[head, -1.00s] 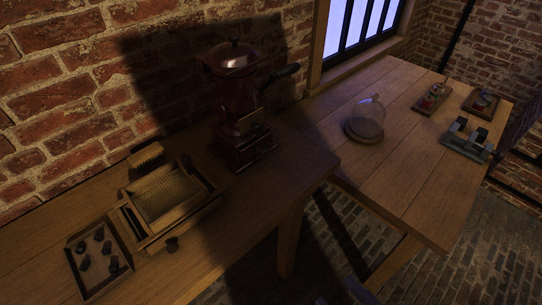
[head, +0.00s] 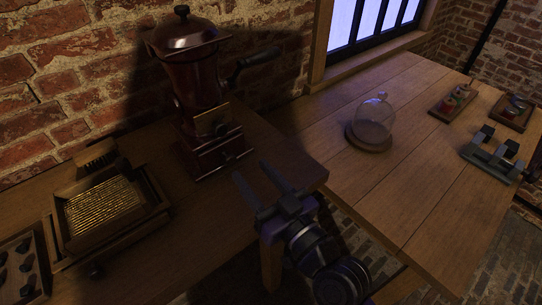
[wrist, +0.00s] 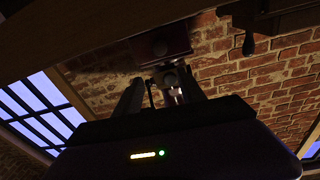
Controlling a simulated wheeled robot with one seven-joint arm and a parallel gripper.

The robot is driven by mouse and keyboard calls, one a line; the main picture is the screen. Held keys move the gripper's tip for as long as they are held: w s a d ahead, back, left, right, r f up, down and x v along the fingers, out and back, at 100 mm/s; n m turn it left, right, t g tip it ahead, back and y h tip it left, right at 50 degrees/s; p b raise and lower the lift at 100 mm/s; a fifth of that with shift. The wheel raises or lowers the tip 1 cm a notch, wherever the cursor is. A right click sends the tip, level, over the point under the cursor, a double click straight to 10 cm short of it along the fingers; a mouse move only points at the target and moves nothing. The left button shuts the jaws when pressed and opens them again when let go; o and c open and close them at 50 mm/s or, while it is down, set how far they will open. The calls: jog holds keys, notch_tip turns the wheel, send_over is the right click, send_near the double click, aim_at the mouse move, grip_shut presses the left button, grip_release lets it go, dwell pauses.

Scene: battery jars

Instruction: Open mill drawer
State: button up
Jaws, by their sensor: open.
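The dark red mill (head: 193,75) stands upright on the near table against the brick wall. Its drawer (head: 224,157) is low in the base and looks flush with it, though the shadow is deep. My gripper (head: 252,170) is in front of the mill, to the right of and slightly below the drawer in the head view. Its two fingers are apart with nothing between them, and they point towards the mill without visibly touching it. In the wrist view the fingers (wrist: 160,92) reach up towards a dark red part of the mill (wrist: 160,43); the drawer is hard to make out there.
The mill's crank handle (head: 258,58) sticks out to the right. A glass dome (head: 374,122) and a grey rack (head: 492,153) stand on the right table, whose middle is clear.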

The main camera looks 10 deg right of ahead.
aim_at(231, 161)
jog(key=shift+f+n+g, duration=0.3)
jog(key=shift+f+g, duration=0.2)
jog(key=shift+f, duration=0.4)
jog(key=shift+s+a+f+n+y, duration=0.15)
jog(key=shift+f+n+y, duration=0.05)
jog(key=shift+n+y, duration=0.1)
jog(key=shift+f, duration=0.1)
jog(key=shift+w+a, duration=0.15)
jog(key=shift+w, duration=0.15)
jog(key=shift+p+x, duration=0.95)
jog(key=shift+x, duration=2.6)
jog(key=shift+f, duration=0.1)
grip_shut()
